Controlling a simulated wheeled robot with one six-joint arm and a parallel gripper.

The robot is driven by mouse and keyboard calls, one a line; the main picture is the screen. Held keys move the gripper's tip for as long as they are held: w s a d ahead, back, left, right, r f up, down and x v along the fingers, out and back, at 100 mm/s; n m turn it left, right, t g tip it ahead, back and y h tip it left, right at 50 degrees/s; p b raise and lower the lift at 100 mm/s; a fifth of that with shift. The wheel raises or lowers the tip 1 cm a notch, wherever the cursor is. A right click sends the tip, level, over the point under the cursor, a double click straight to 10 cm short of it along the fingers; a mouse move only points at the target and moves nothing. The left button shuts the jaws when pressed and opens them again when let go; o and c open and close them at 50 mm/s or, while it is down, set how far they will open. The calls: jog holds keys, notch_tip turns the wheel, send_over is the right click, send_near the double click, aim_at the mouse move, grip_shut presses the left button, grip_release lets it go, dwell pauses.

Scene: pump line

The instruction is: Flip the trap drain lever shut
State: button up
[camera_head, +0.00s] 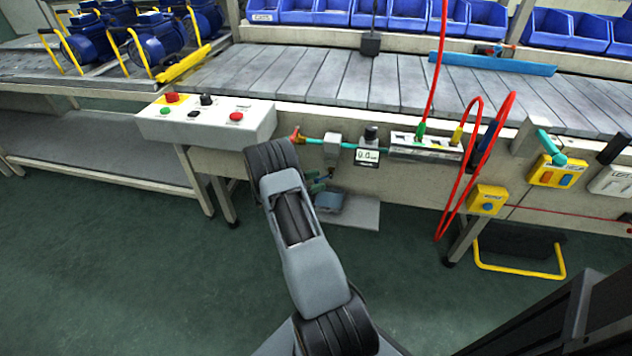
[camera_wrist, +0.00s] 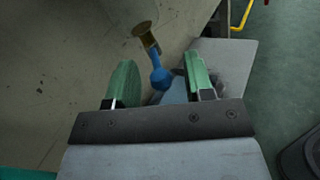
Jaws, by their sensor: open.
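The drain lever, a short blue handle with a rounded end (camera_wrist: 160,76), hangs from a brass fitting (camera_wrist: 145,36) in the wrist view. My gripper (camera_wrist: 160,66) is open, with one green pad on each side of the blue handle. A gap shows between the handle and each pad, and nothing is held.
Above are a push-button box (camera_head: 207,122), a teal air line with a gauge (camera_head: 368,156) and a manifold (camera_head: 425,146). Red hoses (camera_head: 470,160) hang to the right. The green floor in front is clear.

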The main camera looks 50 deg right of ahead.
jog(key=p+v, duration=0.2)
jog(key=v, duration=1.2)
jog(key=shift+d, duration=0.1)
jog(key=s+a+r+m+t+y+p, duration=0.3)
jog(key=s+a+r+y+p, duration=0.2)
jog(key=r, duration=1)
jog(key=s+a+r+m+t+y+p, duration=0.4)
jog(key=s+a+r+y+p, duration=0.2)
jog(key=a+r+p, duration=0.3)
jog(key=s+a+r+m+t+y+p, duration=0.3)
jog(key=s+a+r+p, duration=0.4)
jog(key=r, duration=1.4)
jog(key=a+t+y+p, duration=0.1)
jog(key=y+p, duration=0.1)
jog(key=p, duration=0.3)
jog(key=shift+s+r+m+y, duration=0.2)
jog(key=shift+s+m+y, duration=0.1)
jog(key=shift+m, duration=0.1)
jog(key=shift+d, duration=0.1)
jog(key=shift+c, duration=0.5)
